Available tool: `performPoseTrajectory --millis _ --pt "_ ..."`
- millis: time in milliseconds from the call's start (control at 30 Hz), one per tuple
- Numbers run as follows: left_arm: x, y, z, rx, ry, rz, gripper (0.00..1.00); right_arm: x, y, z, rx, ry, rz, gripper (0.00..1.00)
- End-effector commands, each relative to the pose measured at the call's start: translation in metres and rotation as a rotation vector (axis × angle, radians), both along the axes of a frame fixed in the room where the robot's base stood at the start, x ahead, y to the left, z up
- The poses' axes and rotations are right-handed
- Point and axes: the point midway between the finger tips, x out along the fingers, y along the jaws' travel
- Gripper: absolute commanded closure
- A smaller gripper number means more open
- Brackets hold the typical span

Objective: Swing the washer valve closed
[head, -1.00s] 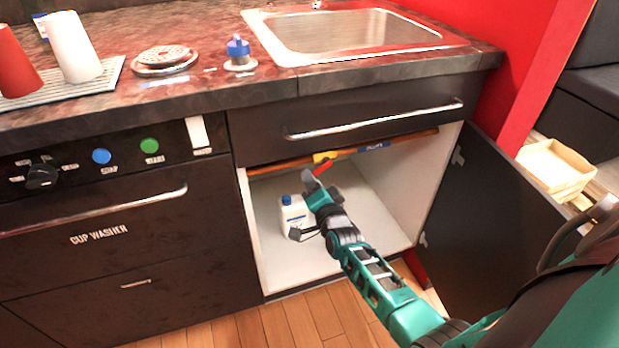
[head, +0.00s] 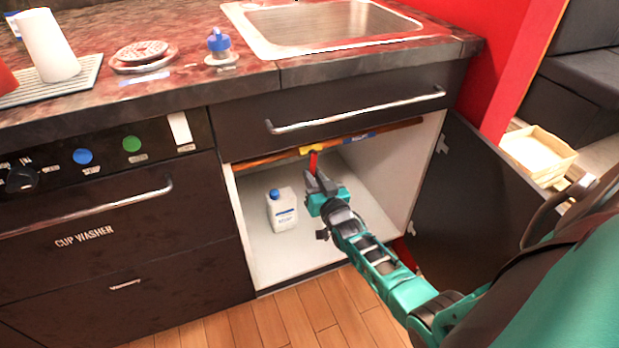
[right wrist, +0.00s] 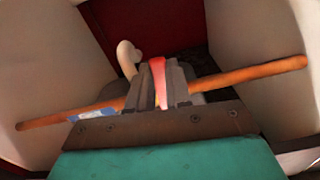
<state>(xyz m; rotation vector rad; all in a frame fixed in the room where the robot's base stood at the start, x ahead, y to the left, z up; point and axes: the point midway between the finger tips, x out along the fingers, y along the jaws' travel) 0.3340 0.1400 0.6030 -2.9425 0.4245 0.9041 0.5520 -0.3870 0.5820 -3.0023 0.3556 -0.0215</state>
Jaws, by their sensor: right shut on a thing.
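The washer valve has a red lever handle (head: 313,162) below a yellow tag (head: 312,149) on a copper pipe (head: 272,158) under the drawer. The handle points down, roughly across the pipe. My right gripper (head: 316,183) is inside the open cabinet, shut on the handle's lower part. In the right wrist view, the red handle (right wrist: 157,68) stands between the fingers (right wrist: 161,85), with the copper pipe (right wrist: 250,76) running across behind. The fingers hide part of the handle and the valve body. My left gripper is not in view.
A white bottle with a blue cap (head: 282,210) stands on the cabinet floor left of my arm. The open cabinet door (head: 470,205) is at the right. A blue label (head: 359,138) is on the pipe. The cup washer (head: 100,240) is at the left.

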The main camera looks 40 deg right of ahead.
Motion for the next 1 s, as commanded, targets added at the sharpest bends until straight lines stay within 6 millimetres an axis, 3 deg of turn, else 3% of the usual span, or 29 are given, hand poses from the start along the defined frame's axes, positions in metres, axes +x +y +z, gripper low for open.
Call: performPoseTrajectory --millis 300,833,867,1000 --pt "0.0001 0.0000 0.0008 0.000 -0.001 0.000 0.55 -0.0022 -0.0064 -0.0015 -0.113 0.030 0.000 1.00" --pt "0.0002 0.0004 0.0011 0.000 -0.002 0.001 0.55 -0.0025 -0.0080 -0.0015 -0.135 0.036 0.000 1.00" --pt "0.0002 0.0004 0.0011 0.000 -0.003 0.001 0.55 -0.0025 -0.0080 -0.0015 -0.135 0.036 0.000 0.78" --pt "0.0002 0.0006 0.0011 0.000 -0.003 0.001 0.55 -0.0023 -0.0080 -0.0012 -0.134 0.034 0.000 0.65"
